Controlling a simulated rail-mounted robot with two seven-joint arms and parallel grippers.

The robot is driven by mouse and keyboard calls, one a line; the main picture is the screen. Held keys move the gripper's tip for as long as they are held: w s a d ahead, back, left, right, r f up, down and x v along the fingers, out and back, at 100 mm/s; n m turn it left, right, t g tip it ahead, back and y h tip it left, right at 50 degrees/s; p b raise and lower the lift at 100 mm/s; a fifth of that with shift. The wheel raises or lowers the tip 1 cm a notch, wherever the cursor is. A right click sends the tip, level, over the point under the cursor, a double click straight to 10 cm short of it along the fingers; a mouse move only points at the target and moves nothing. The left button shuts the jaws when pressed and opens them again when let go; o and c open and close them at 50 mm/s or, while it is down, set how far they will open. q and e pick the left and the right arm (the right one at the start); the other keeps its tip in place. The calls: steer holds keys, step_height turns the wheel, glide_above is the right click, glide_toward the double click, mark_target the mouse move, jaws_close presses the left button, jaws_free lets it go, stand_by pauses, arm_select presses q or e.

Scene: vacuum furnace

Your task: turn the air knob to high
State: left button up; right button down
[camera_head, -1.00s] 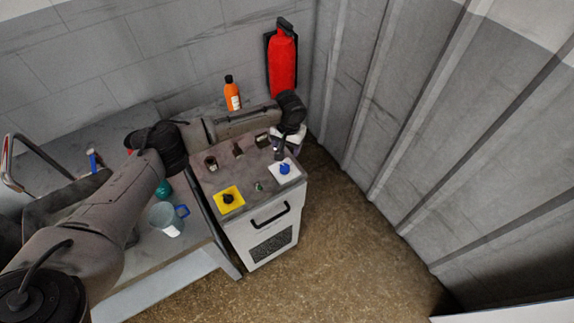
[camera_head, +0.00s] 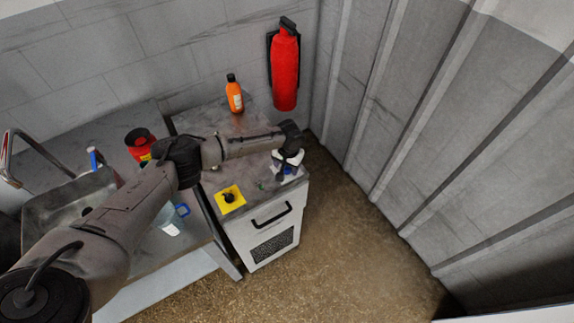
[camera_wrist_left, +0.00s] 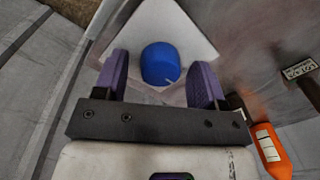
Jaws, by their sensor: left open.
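The blue knob (camera_wrist_left: 160,64) sits on a white square plate (camera_wrist_left: 150,22) at the right front of the unit's top. No label showing which knob is air is readable. My left gripper (camera_wrist_left: 160,72) is open, its two purple fingers on either side of the blue knob, with visible gaps. In the head view my left gripper (camera_head: 284,168) is over the white plate (camera_head: 298,173) and mostly hides the blue knob. A black knob (camera_head: 229,198) on a yellow plate (camera_head: 236,205) is at the left front. My right gripper is not in view.
A small green item (camera_head: 261,185) lies between the plates. An orange bottle (camera_head: 234,94) stands behind, a red fire extinguisher (camera_head: 285,70) hangs on the wall, and a red can (camera_head: 139,143) stands left. Floor in front is clear.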

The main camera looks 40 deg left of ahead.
arm_select(q)
steer(key=c, duration=0.9)
steer(key=shift+c, duration=0.2)
